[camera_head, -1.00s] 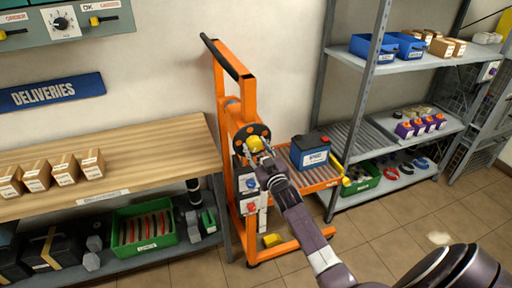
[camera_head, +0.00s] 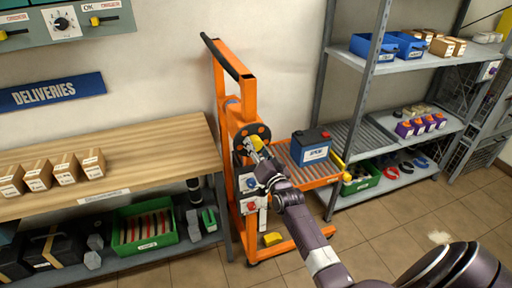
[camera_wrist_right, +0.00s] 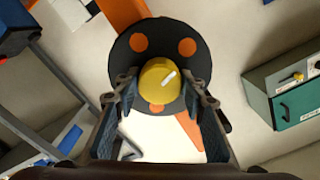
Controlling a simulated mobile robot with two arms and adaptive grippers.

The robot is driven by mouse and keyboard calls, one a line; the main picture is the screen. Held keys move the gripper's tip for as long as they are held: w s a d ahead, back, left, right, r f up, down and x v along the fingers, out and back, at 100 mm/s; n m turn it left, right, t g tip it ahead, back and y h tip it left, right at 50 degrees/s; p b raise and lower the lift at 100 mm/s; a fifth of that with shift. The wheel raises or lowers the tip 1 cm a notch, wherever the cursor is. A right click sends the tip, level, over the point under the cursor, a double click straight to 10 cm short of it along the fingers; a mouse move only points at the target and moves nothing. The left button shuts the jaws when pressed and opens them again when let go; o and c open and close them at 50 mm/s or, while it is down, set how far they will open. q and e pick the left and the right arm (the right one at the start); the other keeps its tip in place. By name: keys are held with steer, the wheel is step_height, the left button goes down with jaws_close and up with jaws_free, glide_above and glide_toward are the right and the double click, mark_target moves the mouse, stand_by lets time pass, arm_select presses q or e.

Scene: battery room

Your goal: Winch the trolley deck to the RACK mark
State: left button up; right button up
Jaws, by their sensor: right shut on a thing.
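The orange trolley (camera_head: 220,75) stands between the bench and the rack. Its winch wheel is a dark disc (camera_wrist_right: 125,48) with orange spots and a yellow knob (camera_wrist_right: 155,80). My right gripper (camera_head: 256,147) is shut on this knob, with a finger on each side in the right wrist view (camera_wrist_right: 159,92). The trolley deck (camera_head: 283,155) has rollers and carries a dark blue battery (camera_head: 316,154) with a red terminal. The deck sits slightly below the rack's roller shelf (camera_head: 350,137). I cannot make out a RACK mark. My left gripper is out of view.
The wooden bench (camera_head: 150,150) with small boxes is on the left. The grey metal rack (camera_head: 365,85) stands right of the trolley, holding blue bins (camera_head: 400,45) and a green crate (camera_head: 362,182). A yellow block (camera_head: 272,239) is low on the trolley frame. Floor in front is clear.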

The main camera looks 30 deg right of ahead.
steer(key=shift+m, duration=0.6)
steer(key=o, duration=1.2)
steer(key=shift+c, duration=0.2)
steer(key=v, duration=1.2)
steer(key=shift+s, duration=0.1)
